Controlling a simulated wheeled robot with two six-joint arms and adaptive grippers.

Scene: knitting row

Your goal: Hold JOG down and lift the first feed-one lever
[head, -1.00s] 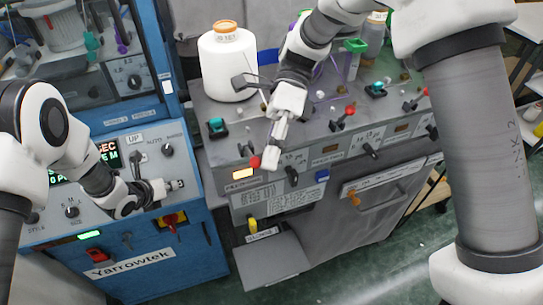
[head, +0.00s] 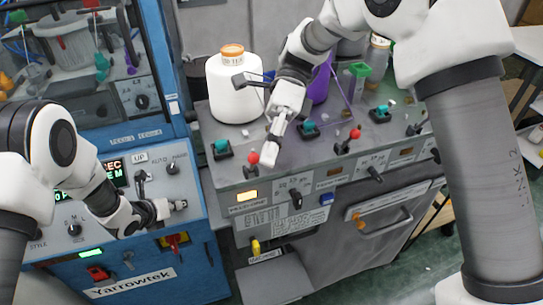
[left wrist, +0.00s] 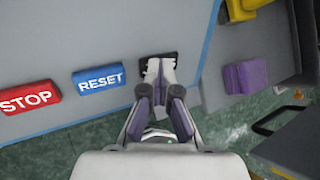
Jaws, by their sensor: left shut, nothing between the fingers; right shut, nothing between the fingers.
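The first red-knobbed lever (head: 252,158) stands at the front edge of the grey machine, above the amber display; I take it as the first feed-one lever, though its label is unreadable. My right gripper (head: 267,158) is shut and empty, its fingertips just right of the red knob, seemingly touching it. My left gripper (head: 180,205) is shut and empty, low over the blue panel. In the left wrist view its fingertips (left wrist: 158,66) reach a dark square mount right of the blue RESET button (left wrist: 99,82). They hide its button, so I cannot read JOG or see how far it is pressed.
The red STOP button (left wrist: 29,97) is left of RESET. A second red-knobbed lever (head: 355,133) and teal switches (head: 308,128) are further along the grey machine. A white yarn cone (head: 234,85) stands behind my right gripper. A yellow-red switch (head: 174,241) is below my left gripper.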

